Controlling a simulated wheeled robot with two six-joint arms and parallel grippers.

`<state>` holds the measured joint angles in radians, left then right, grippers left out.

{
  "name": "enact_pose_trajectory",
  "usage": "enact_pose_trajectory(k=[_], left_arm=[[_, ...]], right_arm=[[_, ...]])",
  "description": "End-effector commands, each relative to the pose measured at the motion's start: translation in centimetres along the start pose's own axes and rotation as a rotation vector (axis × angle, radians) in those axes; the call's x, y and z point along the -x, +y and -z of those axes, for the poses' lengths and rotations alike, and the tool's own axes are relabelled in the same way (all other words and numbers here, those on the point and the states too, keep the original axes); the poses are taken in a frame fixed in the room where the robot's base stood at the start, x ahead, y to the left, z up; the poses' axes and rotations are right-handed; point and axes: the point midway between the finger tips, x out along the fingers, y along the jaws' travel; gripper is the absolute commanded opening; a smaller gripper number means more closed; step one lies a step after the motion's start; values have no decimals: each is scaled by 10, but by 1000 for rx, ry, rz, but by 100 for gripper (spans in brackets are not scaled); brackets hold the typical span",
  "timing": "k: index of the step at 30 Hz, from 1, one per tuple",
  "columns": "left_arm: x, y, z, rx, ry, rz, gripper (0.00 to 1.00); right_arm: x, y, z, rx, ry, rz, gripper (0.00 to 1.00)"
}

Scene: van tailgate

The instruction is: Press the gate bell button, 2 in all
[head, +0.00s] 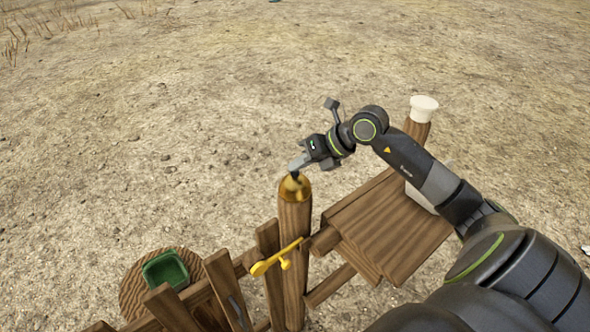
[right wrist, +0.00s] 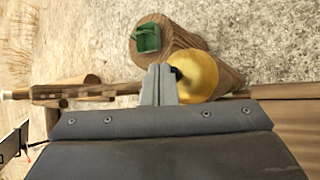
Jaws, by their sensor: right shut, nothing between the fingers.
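The gate bell (head: 294,190) is a brass-coloured dome on top of a wooden gate post (head: 294,250), near the middle of the head view. It also shows in the right wrist view (right wrist: 202,76), with a small dark button (right wrist: 178,73) at its left side. My right gripper (head: 297,163) is shut and empty, with its fingertips right above the bell in the head view. In the right wrist view the fingertips (right wrist: 160,86) are beside the button and overlap the bell's edge; I cannot tell whether they touch. My left gripper is not in view.
A yellow latch (head: 272,260) sits on the gate below the bell. A wooden shelf (head: 390,228) extends right of the post, towards another post with a white cap (head: 424,108). A green container (head: 165,268) stands on a round wooden top at lower left. Beyond is bare ground.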

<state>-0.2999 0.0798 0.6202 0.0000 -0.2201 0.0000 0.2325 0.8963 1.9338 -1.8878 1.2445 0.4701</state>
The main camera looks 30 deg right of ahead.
Motion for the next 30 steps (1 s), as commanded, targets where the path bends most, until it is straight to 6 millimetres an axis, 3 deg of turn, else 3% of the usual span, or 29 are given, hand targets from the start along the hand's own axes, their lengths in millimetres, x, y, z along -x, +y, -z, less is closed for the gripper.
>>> enact_pose_trajectory(k=[30], left_arm=[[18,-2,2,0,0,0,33]], right_arm=[[20,14,-15,1,0,0,0]])
